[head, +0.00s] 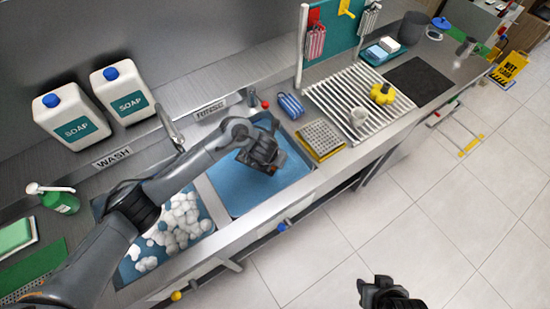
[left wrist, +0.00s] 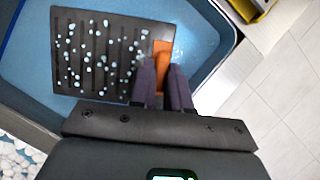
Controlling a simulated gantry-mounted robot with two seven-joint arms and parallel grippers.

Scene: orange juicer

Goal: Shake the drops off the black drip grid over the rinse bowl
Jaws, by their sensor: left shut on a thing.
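The black drip grid (left wrist: 120,85) is slatted and dotted with many pale blue drops in the left wrist view. An orange tab (left wrist: 163,48) is at its right edge. My left gripper (left wrist: 162,68) is shut on the grid at this tab. In the head view my left gripper (head: 265,163) is over the blue rinse bowl (head: 285,188), and the grid is hard to tell from the dark gripper there. My right gripper (head: 378,287) is away from the counter, over the floor; its jaw opening is unclear.
The wash basin (head: 128,270) with white foam lies left of the rinse bowl. A tap (head: 170,128) stands behind. A yellow-edged tray (head: 322,140), a blue striped item (head: 291,105) and a white drying rack (head: 335,95) are to the right. Two soap jugs (head: 72,110) stand back left.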

